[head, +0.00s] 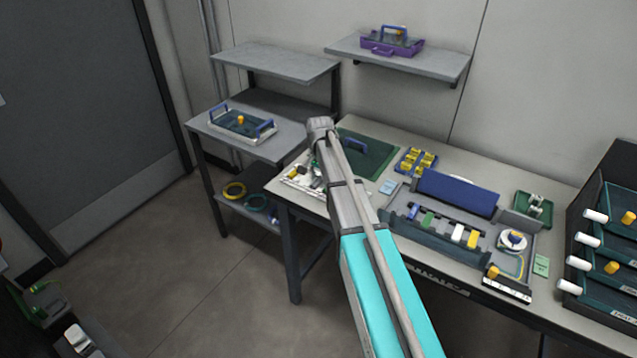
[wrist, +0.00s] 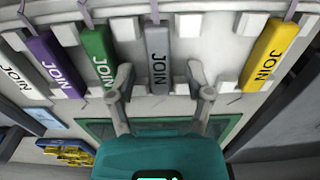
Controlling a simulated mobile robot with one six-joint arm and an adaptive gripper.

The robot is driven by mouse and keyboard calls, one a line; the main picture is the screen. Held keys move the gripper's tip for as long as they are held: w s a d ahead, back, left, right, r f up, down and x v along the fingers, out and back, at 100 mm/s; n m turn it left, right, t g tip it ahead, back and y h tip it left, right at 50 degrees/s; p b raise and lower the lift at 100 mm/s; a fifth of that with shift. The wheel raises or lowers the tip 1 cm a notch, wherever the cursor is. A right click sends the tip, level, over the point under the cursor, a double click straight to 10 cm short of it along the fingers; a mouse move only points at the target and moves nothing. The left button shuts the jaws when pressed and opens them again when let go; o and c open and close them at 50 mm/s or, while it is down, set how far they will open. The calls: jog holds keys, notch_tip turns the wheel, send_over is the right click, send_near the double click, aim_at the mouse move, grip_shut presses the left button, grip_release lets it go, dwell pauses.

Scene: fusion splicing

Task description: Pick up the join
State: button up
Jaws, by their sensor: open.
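In the wrist view several bars marked JOIN stand in a row in a pale rack (wrist: 220,30): a white join (wrist: 18,80), a purple join (wrist: 52,65), a green join (wrist: 97,55), a grey join (wrist: 158,58) and a yellow join (wrist: 264,58). My gripper (wrist: 163,92) is open and empty, with its fingertips to either side of the grey join's lower end. I cannot tell whether they touch it. In the head view the rack (head: 298,182) is at the bench's front left, partly hidden by my arm, and my gripper is hidden.
A green mat (head: 375,160) lies behind the rack. A blue tray of yellow parts (head: 417,162) and a large splicing station (head: 450,228) stand to its right. A side table with a carrying tray (head: 241,124) is at left. Dark bins (head: 610,260) stand at far right.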

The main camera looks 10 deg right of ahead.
grip_shut()
jog(key=shift+r, duration=0.1)
dwell(0.4)
notch_tip(320, 180, up, 2)
jog(key=p, duration=0.2)
jog(key=shift+r+p, duration=0.25)
jog(key=shift+p, duration=0.15)
jog(key=s+r+p, duration=1)
jog(key=s, duration=0.4)
jog(key=shift+a+r, duration=0.15)
